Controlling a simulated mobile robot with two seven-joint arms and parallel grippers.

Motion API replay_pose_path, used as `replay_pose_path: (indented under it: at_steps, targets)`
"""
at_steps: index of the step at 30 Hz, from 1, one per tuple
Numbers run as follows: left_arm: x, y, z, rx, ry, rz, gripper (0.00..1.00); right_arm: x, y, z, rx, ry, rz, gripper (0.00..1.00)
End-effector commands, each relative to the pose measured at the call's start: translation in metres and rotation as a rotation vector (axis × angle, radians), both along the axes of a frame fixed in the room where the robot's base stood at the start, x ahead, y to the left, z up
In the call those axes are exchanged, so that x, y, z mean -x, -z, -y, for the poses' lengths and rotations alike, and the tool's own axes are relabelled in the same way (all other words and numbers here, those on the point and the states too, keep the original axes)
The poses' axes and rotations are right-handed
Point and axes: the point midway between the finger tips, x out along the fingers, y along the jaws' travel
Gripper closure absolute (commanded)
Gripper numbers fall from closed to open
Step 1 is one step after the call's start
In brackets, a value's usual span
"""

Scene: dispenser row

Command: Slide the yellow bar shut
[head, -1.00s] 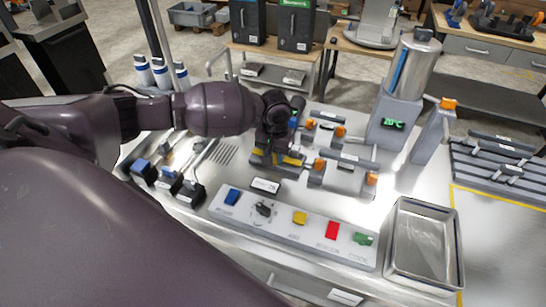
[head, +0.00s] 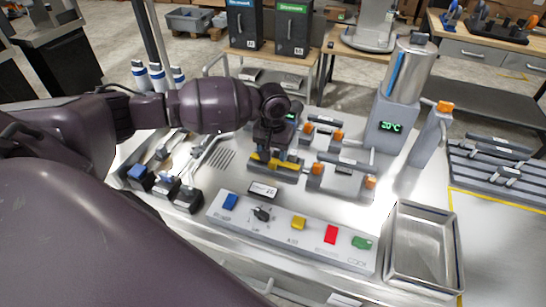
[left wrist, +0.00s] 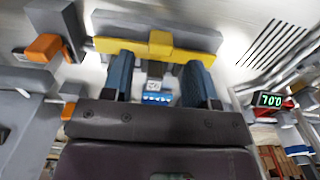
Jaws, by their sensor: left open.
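The yellow bar (head: 274,163) lies across a dark grey block on the steel bench, left of the units with orange knobs. In the left wrist view the yellow bar (left wrist: 160,46) has a raised block at its middle and runs along a grey housing. My left gripper (head: 270,150) is right over the bar and partly hides it in the head view. In the left wrist view my left gripper (left wrist: 160,82) is open, its two blue-lined fingers spread below the bar with nothing held between them. I cannot tell whether a finger touches the bar. My right gripper is not in view.
A button panel (head: 320,246) stands in front of the bar. Units with orange knobs (head: 371,182) are close on the right. A steel tray (head: 392,262) is at the front right, and small levers (head: 188,200) stand on the left. A tall dispenser (head: 400,85) stands behind.

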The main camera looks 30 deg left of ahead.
Motion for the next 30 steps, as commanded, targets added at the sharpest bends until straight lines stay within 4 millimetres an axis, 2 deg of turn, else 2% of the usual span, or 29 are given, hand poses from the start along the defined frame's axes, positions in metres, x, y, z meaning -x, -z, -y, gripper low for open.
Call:
replay_pose_path:
  at_steps: [6, 12, 18, 30]
  targets:
    - [-0.001, -0.042, 0.000, 0.000, 0.001, 0.004, 0.47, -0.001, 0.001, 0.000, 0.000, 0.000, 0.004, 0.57]
    - [-0.001, -0.069, 0.000, -0.001, 0.000, 0.004, 0.47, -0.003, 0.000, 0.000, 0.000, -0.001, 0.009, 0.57]
    - [0.000, -0.079, 0.000, 0.000, 0.001, 0.002, 0.47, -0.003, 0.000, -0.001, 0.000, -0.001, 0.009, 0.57]
    - [0.000, -0.080, 0.000, 0.000, 0.000, 0.002, 0.47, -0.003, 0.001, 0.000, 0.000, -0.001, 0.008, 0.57]
